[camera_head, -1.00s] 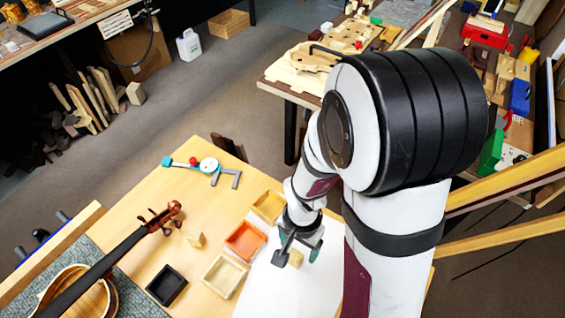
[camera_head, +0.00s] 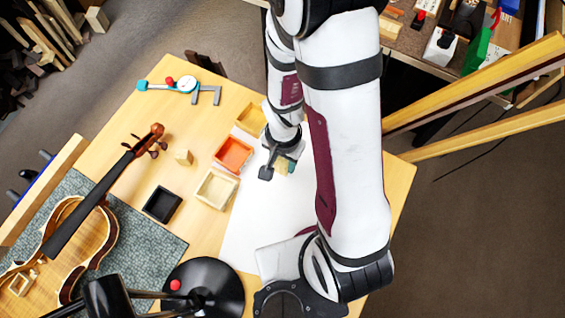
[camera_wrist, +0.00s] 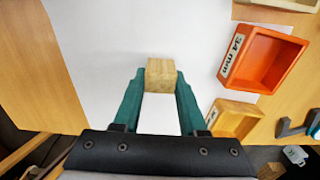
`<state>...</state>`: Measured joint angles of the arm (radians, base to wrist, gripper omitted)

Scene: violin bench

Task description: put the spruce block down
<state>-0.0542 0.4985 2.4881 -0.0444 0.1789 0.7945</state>
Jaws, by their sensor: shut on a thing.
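A small pale wooden block (camera_wrist: 161,73) is held between the two green fingertips of my gripper (camera_wrist: 161,84) in the wrist view. The block is over the white sheet (camera_wrist: 100,55); I cannot tell whether it touches the sheet. In the head view my gripper (camera_head: 281,168) is over the sheet, right of the trays, and the block shows only in part beside the fingers. Another small wooden block (camera_head: 184,157) stands on the bare table left of the trays.
An orange tray (camera_head: 232,154), labelled 34 mm, sits between a yellow tray (camera_head: 251,120) and a cream tray (camera_head: 216,188). A black tray (camera_head: 162,204) stands to their left. A violin (camera_head: 80,235) lies on a grey mat (camera_head: 150,239). The sheet's front part is clear.

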